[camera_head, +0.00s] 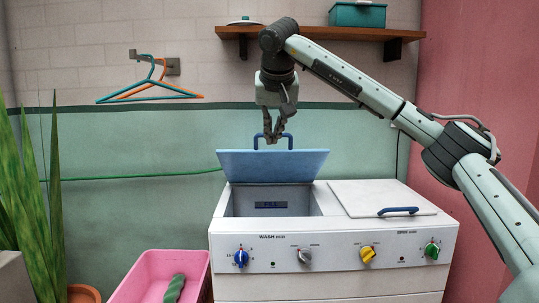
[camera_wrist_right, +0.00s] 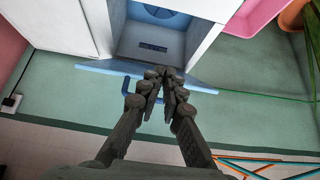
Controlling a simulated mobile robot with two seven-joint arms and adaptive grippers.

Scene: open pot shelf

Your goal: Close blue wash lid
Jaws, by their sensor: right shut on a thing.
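The blue wash lid (camera_head: 273,168) stands raised and leaning back behind the open wash tub (camera_head: 270,203) of the white washing machine. Its blue handle (camera_head: 290,141) sticks up from the lid's upper edge. My right gripper (camera_head: 274,138) reaches down from above and is shut on this handle. In the right wrist view the dark fingers (camera_wrist_right: 165,78) close together at the handle (camera_wrist_right: 128,87), partly covering it. The lid (camera_wrist_right: 205,86) shows as a thin blue strip beside the open tub (camera_wrist_right: 155,45). My left gripper is not in view.
The white spin lid (camera_head: 375,197) lies shut at the right, with knobs along the front panel. A pink basin (camera_head: 145,272) stands left of the machine, near a plant (camera_head: 35,210). A shelf (camera_head: 400,35) and hangers (camera_head: 150,97) are on the wall.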

